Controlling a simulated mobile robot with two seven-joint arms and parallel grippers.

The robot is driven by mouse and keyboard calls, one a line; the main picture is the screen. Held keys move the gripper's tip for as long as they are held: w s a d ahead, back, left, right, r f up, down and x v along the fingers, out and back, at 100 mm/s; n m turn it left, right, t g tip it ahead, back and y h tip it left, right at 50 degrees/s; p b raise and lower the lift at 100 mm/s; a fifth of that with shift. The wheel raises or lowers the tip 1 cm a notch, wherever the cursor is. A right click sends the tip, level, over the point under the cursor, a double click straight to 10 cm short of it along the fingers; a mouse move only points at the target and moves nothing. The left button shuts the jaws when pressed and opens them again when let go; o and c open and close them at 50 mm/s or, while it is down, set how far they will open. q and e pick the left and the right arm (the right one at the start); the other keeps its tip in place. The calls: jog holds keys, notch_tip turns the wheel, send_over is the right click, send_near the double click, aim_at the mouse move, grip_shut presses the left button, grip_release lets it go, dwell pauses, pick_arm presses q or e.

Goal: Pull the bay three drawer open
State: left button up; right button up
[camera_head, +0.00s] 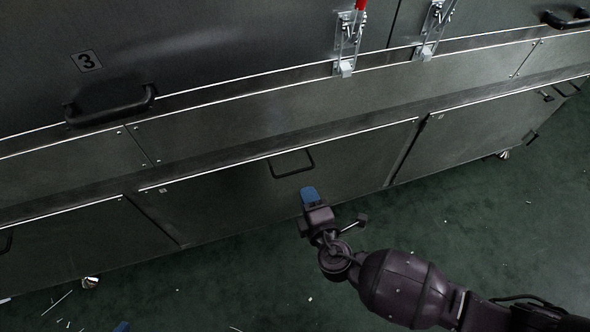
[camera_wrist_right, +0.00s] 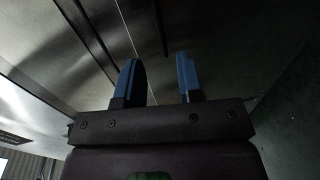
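The lower drawer (camera_head: 235,192) is a dark metal front in the bottom row, with a thin black loop handle (camera_head: 292,163) near its top edge. It looks shut, about level with its neighbours. The number 3 plate (camera_head: 87,60) is on the large panel above. My right gripper (camera_head: 309,194) is just below the handle in the head view, apart from it in the picture; the depth gap is unclear. In the right wrist view its two blue fingers (camera_wrist_right: 158,78) stand apart with nothing between them. A small blue tip at the head view's bottom edge may be my left gripper (camera_head: 122,327).
A black handle (camera_head: 110,105) sticks out from the upper panel. Metal latches (camera_head: 347,42), one with a red grip, sit at the top. Further drawer fronts flank this one on the left (camera_head: 65,240) and right (camera_head: 475,120). The green floor (camera_head: 220,285) in front is open, with small scraps.

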aim_at(296, 171)
jog(key=shift+b+x, duration=1.25)
jog(key=shift+x, duration=3.85)
grip_shut()
